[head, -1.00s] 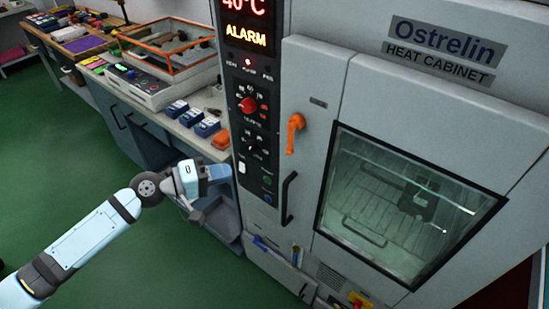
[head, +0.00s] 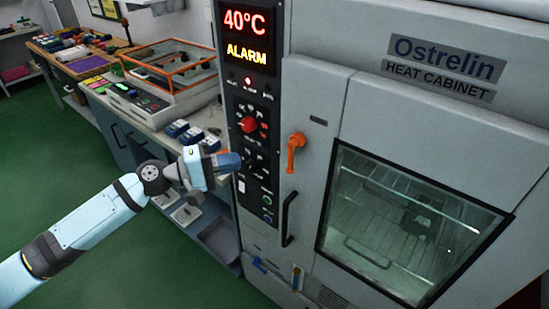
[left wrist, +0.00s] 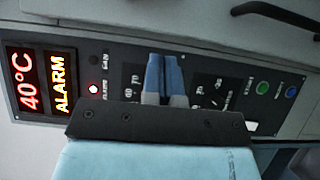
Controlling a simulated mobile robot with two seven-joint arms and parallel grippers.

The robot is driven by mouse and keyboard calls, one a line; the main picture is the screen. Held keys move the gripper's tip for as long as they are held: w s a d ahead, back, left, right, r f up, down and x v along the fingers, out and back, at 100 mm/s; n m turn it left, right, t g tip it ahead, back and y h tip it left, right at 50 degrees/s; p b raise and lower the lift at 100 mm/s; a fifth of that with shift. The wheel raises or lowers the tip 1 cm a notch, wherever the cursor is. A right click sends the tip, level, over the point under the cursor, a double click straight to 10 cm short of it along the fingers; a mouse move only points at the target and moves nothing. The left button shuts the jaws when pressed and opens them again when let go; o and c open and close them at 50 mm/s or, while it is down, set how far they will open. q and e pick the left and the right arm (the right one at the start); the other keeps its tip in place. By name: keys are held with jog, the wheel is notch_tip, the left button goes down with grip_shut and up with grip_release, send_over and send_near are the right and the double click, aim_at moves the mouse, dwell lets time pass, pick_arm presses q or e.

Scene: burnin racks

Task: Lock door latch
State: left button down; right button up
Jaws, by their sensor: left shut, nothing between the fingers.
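The orange door latch handle (head: 295,150) sits on the left edge of the heat cabinet door (head: 325,100), its grip hanging down. A black door pull (head: 288,218) is below it. The cabinet door looks closed. My left gripper (head: 235,161) is shut and empty, in front of the control panel, left of the latch and slightly lower. In the left wrist view its blue fingertips (left wrist: 164,75) are together over the panel's dials. The latch is not in the left wrist view, which shows a dark bar at the top right. My right gripper is not in view.
The control panel (head: 253,190) carries a red knob (head: 249,125), buttons and a lit 40°C ALARM display (head: 248,37). A workbench (head: 150,118) with an orange-framed box and blue items stands to the left. The green floor (head: 60,170) is open at left.

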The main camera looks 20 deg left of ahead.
pick_arm(q)
jog(key=shift+w+d+p, duration=0.5)
jog(key=shift+d+p, duration=0.15)
jog(key=shift+d, duration=0.9)
jog(key=shift+w+d+p, duration=0.55)
jog(key=shift+d+p, duration=0.05)
jog(key=shift+d, duration=0.9)
jog(key=shift+w+d+p, duration=0.5)
jog(key=shift+d+p, duration=0.15)
jog(key=shift+d, duration=0.9)
